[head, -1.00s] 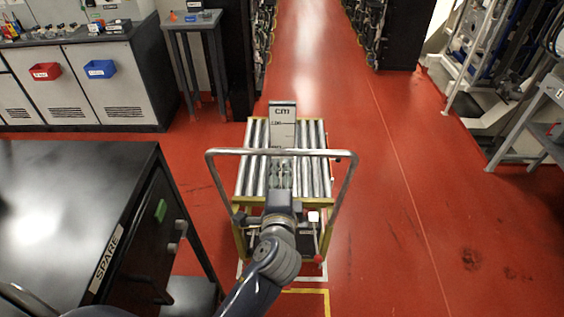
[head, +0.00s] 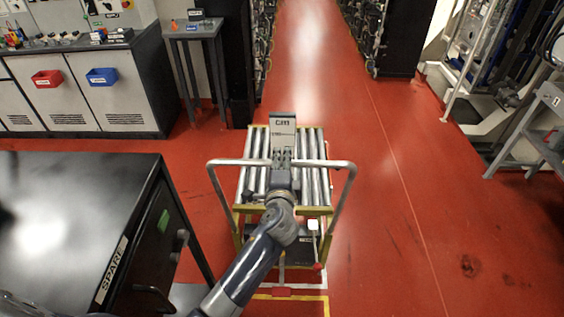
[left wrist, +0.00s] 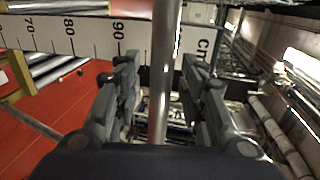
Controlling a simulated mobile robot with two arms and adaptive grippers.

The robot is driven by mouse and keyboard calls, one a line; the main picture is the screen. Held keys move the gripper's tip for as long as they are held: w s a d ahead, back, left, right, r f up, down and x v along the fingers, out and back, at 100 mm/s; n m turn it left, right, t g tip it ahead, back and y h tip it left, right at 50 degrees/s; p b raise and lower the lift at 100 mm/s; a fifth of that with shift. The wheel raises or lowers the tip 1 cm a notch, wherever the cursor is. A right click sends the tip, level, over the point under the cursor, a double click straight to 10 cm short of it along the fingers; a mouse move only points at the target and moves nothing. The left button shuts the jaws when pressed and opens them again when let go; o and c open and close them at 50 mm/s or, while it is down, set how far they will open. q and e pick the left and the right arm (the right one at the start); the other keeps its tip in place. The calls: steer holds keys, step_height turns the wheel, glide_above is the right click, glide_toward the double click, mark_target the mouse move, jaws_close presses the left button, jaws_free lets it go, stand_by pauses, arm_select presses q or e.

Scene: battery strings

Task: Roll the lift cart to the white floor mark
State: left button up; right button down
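The lift cart (head: 240,185) has a yellow frame, a roller top and a silver push handle (head: 225,162). A height scale (head: 283,125) marked in cm stands at its middle. My left gripper (head: 283,158) is at the middle of the handle bar. In the left wrist view my left gripper (left wrist: 164,85) has its fingers apart, with the handle bar (left wrist: 163,60) between them and the scale (left wrist: 85,38) behind. A thin white line (head: 309,286) shows on the floor at the cart's near end; most of it is hidden. My right gripper is out of view.
A black table (head: 75,185) labelled SPARE stands close on the left, near my arm. The red aisle (head: 310,60) beyond the cart is clear. A rack (head: 520,130) stands at the right.

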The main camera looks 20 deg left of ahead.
arm_select(q)
jaws_close()
steer(key=v, duration=0.2)
steer(key=shift+s+d+f, duration=0.1)
steer(key=shift+s+f, duration=0.15)
steer(key=shift+s, duration=0.15)
steer(key=shift+c, duration=1.4)
jaws_free()
steer(key=shift+s+r, duration=0.1)
steer(key=shift+s, duration=0.05)
steer(key=shift+o, duration=1.4)
steer(key=v, duration=1.1)
